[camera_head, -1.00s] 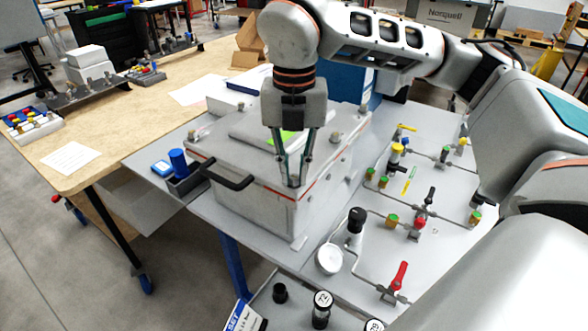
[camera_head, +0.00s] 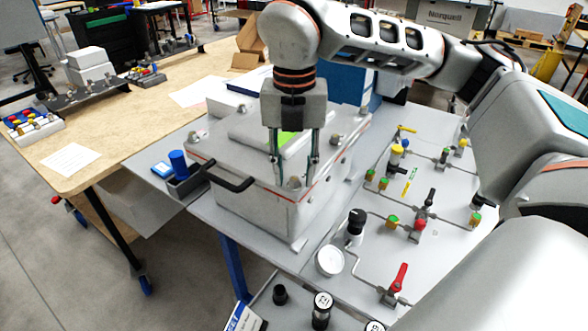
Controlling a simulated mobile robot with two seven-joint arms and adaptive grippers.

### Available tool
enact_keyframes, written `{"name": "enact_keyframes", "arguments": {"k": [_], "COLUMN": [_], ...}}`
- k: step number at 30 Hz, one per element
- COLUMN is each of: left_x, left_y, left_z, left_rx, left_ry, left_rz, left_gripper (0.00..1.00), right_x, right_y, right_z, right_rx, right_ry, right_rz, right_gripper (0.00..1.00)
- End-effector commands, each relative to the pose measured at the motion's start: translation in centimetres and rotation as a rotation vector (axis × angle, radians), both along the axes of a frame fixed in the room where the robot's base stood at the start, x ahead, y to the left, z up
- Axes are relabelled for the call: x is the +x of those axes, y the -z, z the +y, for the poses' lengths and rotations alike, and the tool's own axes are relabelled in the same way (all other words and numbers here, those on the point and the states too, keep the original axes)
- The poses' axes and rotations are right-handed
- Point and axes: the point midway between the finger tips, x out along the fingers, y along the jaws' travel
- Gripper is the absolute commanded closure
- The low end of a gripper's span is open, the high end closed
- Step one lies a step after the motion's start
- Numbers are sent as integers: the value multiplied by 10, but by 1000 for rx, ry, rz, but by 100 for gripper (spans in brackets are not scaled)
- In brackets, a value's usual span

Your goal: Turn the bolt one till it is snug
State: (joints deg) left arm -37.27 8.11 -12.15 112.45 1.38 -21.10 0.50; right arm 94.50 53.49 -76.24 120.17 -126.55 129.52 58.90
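The grey analyser housing (camera_head: 255,208) stands on a grey bench, its lid closed and edged with a red-orange seam. Round bolt heads show near the lid's corners: a near one (camera_head: 295,183), a right one (camera_head: 336,139), a left one (camera_head: 195,137) and a far one (camera_head: 247,107). Which is bolt one, I cannot tell. My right gripper (camera_head: 295,172) points down over the near bolt. Its two fingers stand apart, one on each side of the bolt head, with visible gaps. Whether the bolt is snug cannot be seen. My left gripper is not in view.
A black handle (camera_head: 230,179) sticks out from the housing's front. A small tray with a blue cylinder (camera_head: 178,162) stands to its left. Pipes and valves, including a red-handled one (camera_head: 399,278), fill the panel at right.

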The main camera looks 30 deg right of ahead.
Motion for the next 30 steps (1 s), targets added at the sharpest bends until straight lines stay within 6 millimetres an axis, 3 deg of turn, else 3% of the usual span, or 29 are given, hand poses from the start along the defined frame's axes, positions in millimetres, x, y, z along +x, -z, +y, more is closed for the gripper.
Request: {"name": "enact_keyframes", "arguments": {"k": [5,18,24,30], "left_x": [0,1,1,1], "left_y": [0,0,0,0], "left_z": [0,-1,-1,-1], "left_rx": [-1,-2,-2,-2], "left_ry": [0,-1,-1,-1], "left_rz": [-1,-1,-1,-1], "left_gripper": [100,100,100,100], "right_x": [1,1,0,0], "right_y": [-18,-101,-118,-120], "right_z": [0,0,0,0], "right_rx": [1,1,0,1], "right_ry": [1,1,0,0], "right_rz": [-4,-4,-3,-1], "right_gripper": [69,69,69,69]}}
